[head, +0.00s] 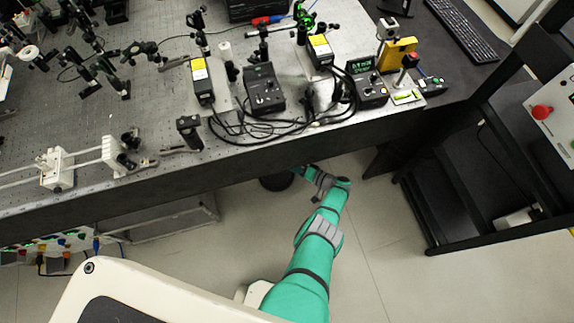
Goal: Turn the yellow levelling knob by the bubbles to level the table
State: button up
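The dark optical table (90,120) runs across the upper part of the head view, its front edge facing me. A white plate with a yellow-green strip, perhaps a bubble level (406,97), sits near the table's right front edge; I cannot read any bubble. I cannot make out a yellow levelling knob.
Black controller boxes (264,90) and loose cables lie along the front edge. A black rack (440,190) and a panel with a red button (541,112) are further right. Open floor lies between.

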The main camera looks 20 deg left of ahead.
jog(key=shift+s, duration=0.1)
dwell(0.6)
jog(key=o, duration=1)
jog(key=shift+o, duration=0.2)
jog(key=shift+d, duration=0.1)
jog(key=v, duration=1)
jog(key=shift+d, duration=0.3)
